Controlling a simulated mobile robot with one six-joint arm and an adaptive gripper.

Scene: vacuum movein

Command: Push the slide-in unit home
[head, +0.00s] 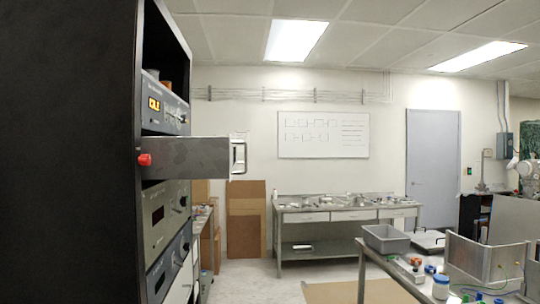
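The slide-in unit (190,157) is a dark grey box sticking far out of the tall black rack (70,150) at the left. Its pale front panel with a handle (238,156) is at its right end, well clear of the rack's front. A red knob (145,160) sits beside the unit at the rack's edge. The unit's rear part is hidden inside the rack. My gripper is not in view.
Other units sit in the rack above (165,110) and below (165,215) the slide-in unit. A workbench (345,214) stands at the back wall. A table with a grey bin (386,239), jars and metal plates is at the lower right. Floor (250,285) between is clear.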

